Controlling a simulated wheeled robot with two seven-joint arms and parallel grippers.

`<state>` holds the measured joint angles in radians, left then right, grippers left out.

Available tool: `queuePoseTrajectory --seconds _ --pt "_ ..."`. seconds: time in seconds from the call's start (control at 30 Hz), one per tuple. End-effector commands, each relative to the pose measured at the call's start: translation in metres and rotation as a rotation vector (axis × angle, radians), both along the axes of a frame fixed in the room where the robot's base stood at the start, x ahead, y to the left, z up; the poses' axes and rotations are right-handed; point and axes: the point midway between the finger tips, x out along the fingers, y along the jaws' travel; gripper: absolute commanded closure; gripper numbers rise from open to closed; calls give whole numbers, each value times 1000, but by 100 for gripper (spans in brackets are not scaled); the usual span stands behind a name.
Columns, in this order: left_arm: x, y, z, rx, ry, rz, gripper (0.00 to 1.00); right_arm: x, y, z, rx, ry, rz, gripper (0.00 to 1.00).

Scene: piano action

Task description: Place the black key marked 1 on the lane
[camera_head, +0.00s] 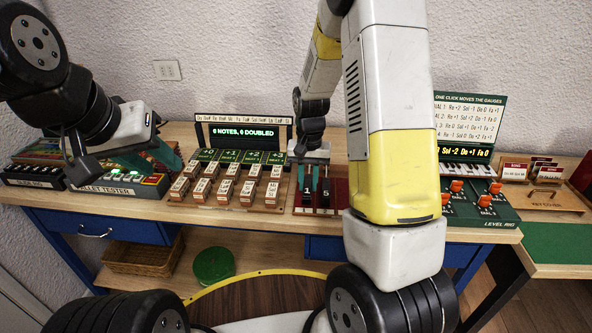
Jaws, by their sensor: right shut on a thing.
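The black key marked 1 (307,194) stands in a dark red holder (340,198) on the bench, beside a black key marked 5 (323,197). My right gripper (309,178) comes down from above and is shut on the key marked 1, with teal fingers at its upper part. Whether the key is lifted from the holder cannot be told. Left of it is a wooden rack (226,207) with two rows of labelled white keys below green numbered panels; I cannot tell which part is the lane. My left gripper (158,163) has teal fingers apart, seemingly empty, above the tester box.
A display (243,133) reading "6 NOTES, 6 DOUBLED" stands behind the rack. A green level rig (478,205) with orange switches is on the right, partly behind my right arm. A basket (143,256) sits below.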

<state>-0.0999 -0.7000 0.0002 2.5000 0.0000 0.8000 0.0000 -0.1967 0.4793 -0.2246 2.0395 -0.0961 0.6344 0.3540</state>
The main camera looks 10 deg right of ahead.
Motion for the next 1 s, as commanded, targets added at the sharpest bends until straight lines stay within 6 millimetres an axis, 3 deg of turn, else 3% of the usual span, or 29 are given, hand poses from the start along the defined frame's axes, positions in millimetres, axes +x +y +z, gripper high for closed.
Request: queuePoseTrajectory --seconds 0.1,0.4,0.6,0.97,1.0 --pt "0 0 0 0 0 0 64 22 -2 -2 0 0 -1 100" --pt "0 0 0 0 0 0 64 43 -4 -8 0 3 -1 100" --pt "0 0 0 0 0 0 64 42 -4 -37 0 3 -1 100" --pt "0 0 0 0 0 0 64 42 -3 -42 0 1 0 100" --pt "0 0 0 0 0 0 64 42 -3 -42 0 1 0 74"
